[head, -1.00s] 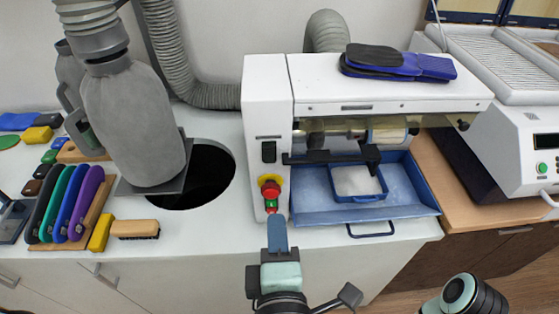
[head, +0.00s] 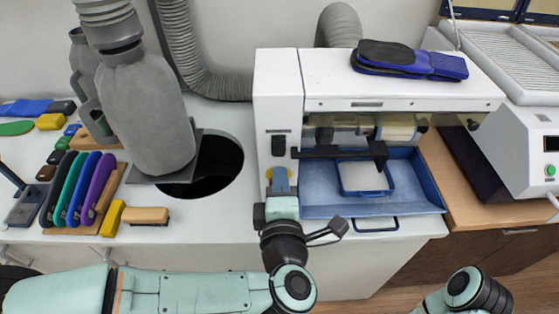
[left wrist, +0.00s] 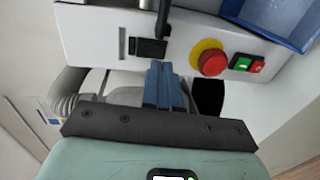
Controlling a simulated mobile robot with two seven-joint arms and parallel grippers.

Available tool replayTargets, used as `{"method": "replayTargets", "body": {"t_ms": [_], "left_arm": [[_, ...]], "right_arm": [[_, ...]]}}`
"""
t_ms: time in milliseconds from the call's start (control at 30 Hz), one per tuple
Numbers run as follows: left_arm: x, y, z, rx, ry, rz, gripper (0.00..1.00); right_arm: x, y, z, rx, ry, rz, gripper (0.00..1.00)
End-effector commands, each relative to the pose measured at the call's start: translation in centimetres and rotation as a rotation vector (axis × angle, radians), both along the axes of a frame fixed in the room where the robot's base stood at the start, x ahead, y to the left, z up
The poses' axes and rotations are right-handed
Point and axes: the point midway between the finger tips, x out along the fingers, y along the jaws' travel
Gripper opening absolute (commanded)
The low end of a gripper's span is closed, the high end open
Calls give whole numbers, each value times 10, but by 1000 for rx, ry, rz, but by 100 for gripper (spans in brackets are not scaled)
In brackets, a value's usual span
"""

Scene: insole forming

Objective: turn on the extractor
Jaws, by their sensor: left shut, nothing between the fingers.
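The white machine (head: 276,90) stands on the counter, with a grey hose rising behind it. A small dark switch (head: 278,145) sits on its front panel; it also shows in the left wrist view (left wrist: 150,47). My left gripper (head: 279,178) is shut and empty, just below that switch in the head view. In the left wrist view its blue fingertips (left wrist: 160,70) lie close to the switch; I cannot tell if they touch. A red stop button (left wrist: 212,63) on a yellow collar and a green button (left wrist: 242,63) are beside them. My right gripper is out of view.
A blue tray (head: 318,205) juts out under the machine, right of my left gripper. A grey dust bag (head: 145,115) hangs left, by a round black opening (head: 215,165). Coloured tools and a brush (head: 146,215) lie left. Insoles (head: 410,60) rest on top.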

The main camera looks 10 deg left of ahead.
Motion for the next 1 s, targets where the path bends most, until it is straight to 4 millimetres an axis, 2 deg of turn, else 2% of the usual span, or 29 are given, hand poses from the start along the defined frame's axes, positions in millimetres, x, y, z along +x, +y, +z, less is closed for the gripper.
{"method": "replayTargets", "body": {"t_ms": [100,300,733,867,1000], "left_arm": [[20,6,-1,0,0,3,0],[38,11,-4,-1,0,1,0],[41,12,-6,0,-2,0,0],[42,13,-11,5,-20,1,0],[47,15,-17,22,-75,2,0]], "right_arm": [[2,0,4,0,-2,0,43],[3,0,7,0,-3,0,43],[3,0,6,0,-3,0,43],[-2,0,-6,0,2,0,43],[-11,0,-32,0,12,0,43]]}}
